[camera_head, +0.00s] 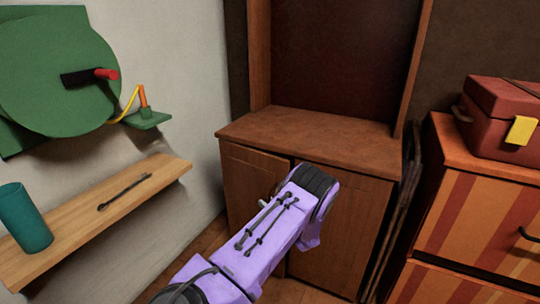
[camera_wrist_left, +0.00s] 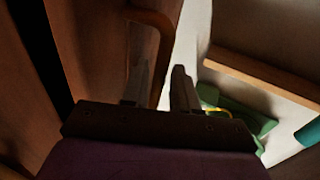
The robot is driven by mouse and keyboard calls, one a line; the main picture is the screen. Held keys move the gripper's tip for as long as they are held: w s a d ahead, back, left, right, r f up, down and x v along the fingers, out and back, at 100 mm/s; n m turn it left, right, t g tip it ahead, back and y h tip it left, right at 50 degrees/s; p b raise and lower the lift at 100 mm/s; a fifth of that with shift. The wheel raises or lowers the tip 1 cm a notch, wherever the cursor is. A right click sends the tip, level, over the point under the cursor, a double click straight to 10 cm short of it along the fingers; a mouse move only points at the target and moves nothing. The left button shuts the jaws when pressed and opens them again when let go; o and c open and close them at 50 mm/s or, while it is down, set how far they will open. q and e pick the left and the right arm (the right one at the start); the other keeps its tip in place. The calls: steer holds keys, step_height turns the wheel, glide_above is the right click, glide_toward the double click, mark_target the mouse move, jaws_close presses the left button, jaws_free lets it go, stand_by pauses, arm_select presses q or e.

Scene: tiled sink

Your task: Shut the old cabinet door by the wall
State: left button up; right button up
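The old wooden cabinet (camera_head: 305,125) stands in the corner by the pale wall. Its left door (camera_head: 248,180) looks slightly ajar, with a dark gap at its right edge; its lower part is hidden behind my purple left arm. My right gripper is not in view.
A wooden wall shelf (camera_head: 95,215) with a teal cup (camera_head: 24,217) juts out on the left, below a green wall device (camera_head: 60,75). A striped drawer unit (camera_head: 480,220) carrying a red box (camera_head: 500,115) stands at right. Thin dark panels (camera_head: 395,220) lean between it and the cabinet.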

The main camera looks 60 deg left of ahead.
arm_select(q)
steer(key=shift+w+d, duration=0.1)
steer(key=shift+d, duration=0.3)
steer(key=w+d+p, duration=0.1)
steer(key=d, duration=0.8)
steer(key=shift+w+d, duration=0.15)
steer(key=shift+d, duration=0.2)
